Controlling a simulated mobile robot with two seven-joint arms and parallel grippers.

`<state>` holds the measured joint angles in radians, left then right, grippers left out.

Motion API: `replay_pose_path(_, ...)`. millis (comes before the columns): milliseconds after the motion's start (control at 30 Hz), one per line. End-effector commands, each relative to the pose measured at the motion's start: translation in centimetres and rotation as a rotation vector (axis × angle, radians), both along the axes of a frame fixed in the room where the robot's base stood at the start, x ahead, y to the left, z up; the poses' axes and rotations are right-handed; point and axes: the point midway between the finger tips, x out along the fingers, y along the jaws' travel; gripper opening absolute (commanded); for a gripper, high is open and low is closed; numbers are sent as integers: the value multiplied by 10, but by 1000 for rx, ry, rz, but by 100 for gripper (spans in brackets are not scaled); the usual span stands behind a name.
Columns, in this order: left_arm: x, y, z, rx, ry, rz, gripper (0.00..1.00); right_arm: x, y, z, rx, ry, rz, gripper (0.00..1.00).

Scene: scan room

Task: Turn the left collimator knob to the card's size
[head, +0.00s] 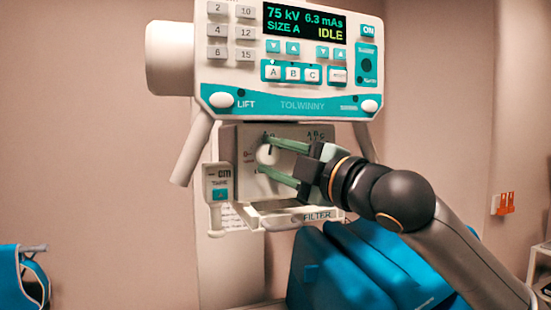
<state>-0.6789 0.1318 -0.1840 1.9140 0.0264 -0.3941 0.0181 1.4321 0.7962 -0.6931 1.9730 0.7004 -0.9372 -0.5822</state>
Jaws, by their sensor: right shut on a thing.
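The left collimator knob (265,155) is a round, pale knob on the collimator's front face (244,180), with scale marks around it. My right gripper (267,162) reaches in from the right, and its two green fingers are shut on the knob, one above and one below. The fingers and the gripper body hide the right part of the face, including any second knob. The display (304,22) above reads 75 kV, 6.3 mAs, SIZE A and IDLE. I see no card that I can make out. My left gripper is not in view.
The control panel (290,103) overhangs the collimator. A filter rail (262,219) juts out below, and a tape measure unit (218,185) hangs at left. A blue padded object (335,275) sits beneath my right arm. Open space lies to the left.

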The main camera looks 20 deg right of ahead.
Motion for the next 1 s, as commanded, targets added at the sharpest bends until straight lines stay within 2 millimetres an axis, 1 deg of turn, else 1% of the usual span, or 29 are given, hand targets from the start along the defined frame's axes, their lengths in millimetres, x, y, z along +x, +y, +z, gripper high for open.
replay_pose_path(200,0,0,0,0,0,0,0,0,-1,2,-31,-6,-3,0)
replay_pose_path(567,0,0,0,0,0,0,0,0,-1,2,-33,-6,-4,0)
replay_pose_path(600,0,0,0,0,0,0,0,0,-1,2,-33,-6,-4,49)
replay_pose_path(833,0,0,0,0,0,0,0,0,-1,1,-32,-3,-2,75)
replay_pose_path(1000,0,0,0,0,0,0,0,0,0,1,-33,-3,-2,75)
